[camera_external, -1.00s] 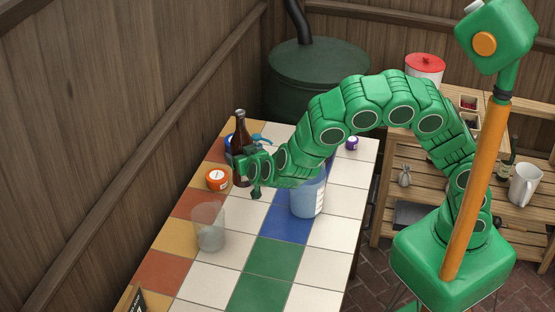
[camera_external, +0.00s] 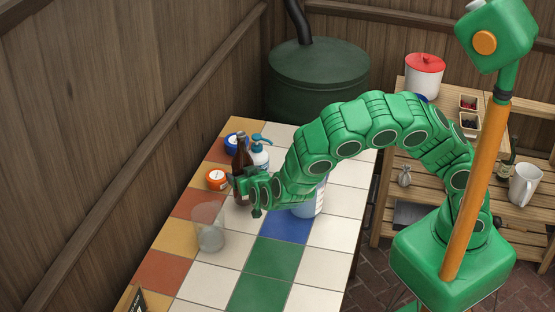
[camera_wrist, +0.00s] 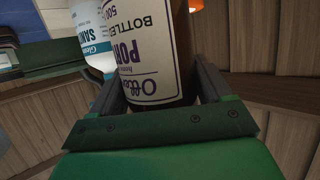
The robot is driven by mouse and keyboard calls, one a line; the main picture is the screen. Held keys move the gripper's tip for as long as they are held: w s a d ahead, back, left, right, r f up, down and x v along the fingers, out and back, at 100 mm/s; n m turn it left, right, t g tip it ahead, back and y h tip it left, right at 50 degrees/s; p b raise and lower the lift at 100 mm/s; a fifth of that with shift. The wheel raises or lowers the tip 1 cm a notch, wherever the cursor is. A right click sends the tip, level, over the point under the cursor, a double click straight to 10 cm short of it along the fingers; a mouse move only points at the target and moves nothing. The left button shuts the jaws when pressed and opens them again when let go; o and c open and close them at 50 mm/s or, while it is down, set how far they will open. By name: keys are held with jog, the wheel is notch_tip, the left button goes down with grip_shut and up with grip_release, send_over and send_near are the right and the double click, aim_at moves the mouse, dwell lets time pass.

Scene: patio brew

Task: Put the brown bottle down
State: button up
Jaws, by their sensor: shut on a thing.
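The brown bottle (camera_external: 239,160) stands upright, or nearly so, over the far part of the tiled table (camera_external: 194,289).
A white pump bottle (camera_external: 260,155) stands just right of the brown bottle. A clear glass (camera_external: 209,228) and a translucent pitcher (camera_external: 309,205) stand nearer. The near tiles are mostly clear.

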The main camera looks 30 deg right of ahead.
jog(key=shift+f, duration=1.05)
jog(key=shift+f, duration=0.15)
jog(key=o, duration=1.8)
jog(key=shift+c, duration=0.2)
jog(key=v, duration=1.2)
jog(key=shift+w, duration=0.1)
